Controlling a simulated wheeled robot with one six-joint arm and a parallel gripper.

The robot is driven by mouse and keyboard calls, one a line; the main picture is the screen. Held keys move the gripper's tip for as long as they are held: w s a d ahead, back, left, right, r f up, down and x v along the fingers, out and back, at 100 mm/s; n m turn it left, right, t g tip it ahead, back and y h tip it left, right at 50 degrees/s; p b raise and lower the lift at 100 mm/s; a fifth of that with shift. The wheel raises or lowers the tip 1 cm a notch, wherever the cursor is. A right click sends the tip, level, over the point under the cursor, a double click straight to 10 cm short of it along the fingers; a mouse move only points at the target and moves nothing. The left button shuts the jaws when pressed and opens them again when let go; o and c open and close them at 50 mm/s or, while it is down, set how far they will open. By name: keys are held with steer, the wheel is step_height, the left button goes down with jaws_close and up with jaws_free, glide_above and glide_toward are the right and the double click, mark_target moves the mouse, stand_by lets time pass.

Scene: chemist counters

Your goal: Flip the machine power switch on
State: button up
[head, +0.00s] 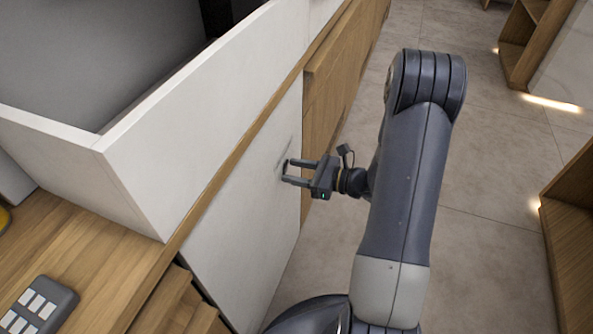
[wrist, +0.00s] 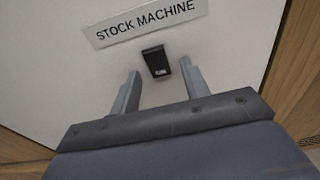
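The machine power switch (wrist: 156,62) is a small black rocker on a white panel, in the wrist view just below a label (wrist: 143,20) reading "STOCK MACHINE". A pale mark shows at its lower end, but I cannot tell its position. My gripper (wrist: 162,78) is open, with its two grey fingers pointing at the panel and the switch between and just beyond their tips. In the head view my gripper (head: 285,171) is beside the white panel (head: 250,215). I cannot tell whether the fingertips touch it. The switch is mostly hidden there.
A white-walled counter top (head: 200,110) rises above the panel. A wooden counter (head: 85,245) with a grey keypad (head: 38,305) is at lower left. Wooden shelving (head: 570,230) stands at the right. Tiled floor (head: 490,180) between is clear.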

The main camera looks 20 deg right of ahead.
steer(key=p+v, duration=0.1)
steer(key=v, duration=0.9)
steer(key=shift+s+d+p, duration=0.25)
steer(key=shift+d+p, duration=0.1)
steer(key=shift+p, duration=0.05)
steer(key=shift+a+f, duration=0.1)
steer(key=shift+a, duration=0.05)
steer(key=x, duration=0.7)
steer(key=b+x, duration=0.1)
steer(key=x, duration=0.2)
steer(key=shift+w+a+r, duration=0.25)
steer(key=shift+w+r, duration=0.05)
steer(key=shift+f, duration=0.25)
